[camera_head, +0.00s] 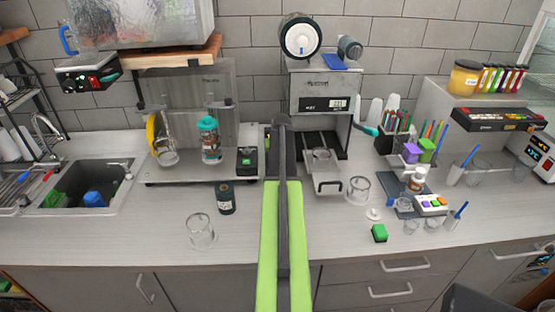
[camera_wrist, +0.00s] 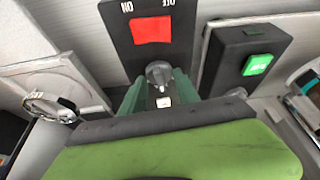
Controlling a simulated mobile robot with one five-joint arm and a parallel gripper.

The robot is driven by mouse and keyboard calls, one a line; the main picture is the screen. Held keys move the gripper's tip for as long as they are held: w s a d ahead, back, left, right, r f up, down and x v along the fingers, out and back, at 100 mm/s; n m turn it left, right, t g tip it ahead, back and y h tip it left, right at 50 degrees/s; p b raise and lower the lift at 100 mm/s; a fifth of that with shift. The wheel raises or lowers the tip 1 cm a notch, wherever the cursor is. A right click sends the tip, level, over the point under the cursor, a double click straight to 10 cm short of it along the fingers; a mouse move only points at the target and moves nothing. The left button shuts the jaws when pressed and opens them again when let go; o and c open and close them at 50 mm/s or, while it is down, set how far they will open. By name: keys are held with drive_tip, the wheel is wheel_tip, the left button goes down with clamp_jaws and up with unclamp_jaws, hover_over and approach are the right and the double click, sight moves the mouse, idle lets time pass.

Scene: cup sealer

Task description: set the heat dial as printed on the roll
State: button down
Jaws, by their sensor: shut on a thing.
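The cup sealer (camera_head: 322,88) stands at the back centre, with a film roll (camera_head: 300,38) on top. The roll's print is too small to read. In the wrist view a black panel (camera_wrist: 122,38) carries a red ON/OFF switch (camera_wrist: 152,30). A small grey dial knob (camera_wrist: 158,72) sits just beside the switch. My gripper (camera_wrist: 160,92) has its dark green fingers on either side of the knob and is shut on it. The dial's scale marks are hidden or too small to read. In the head view my arm hides the dial and the fingertips.
A black box with a green button (camera_head: 246,162) is close left of my arm. A dark bottle (camera_head: 226,198) and a clear cup (camera_head: 200,232) stand on the counter at left.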

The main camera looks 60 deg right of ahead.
drive_tip(key=shift+m, duration=0.6)
drive_tip(key=c, duration=0.9)
unclamp_jaws()
drive_tip(key=shift+r, duration=0.1)
drive_tip(key=p+v, duration=1.6)
drive_tip(key=v, duration=0.1)
drive_tip(key=shift+w+a, duration=0.15)
drive_tip(key=shift+a, duration=0.1)
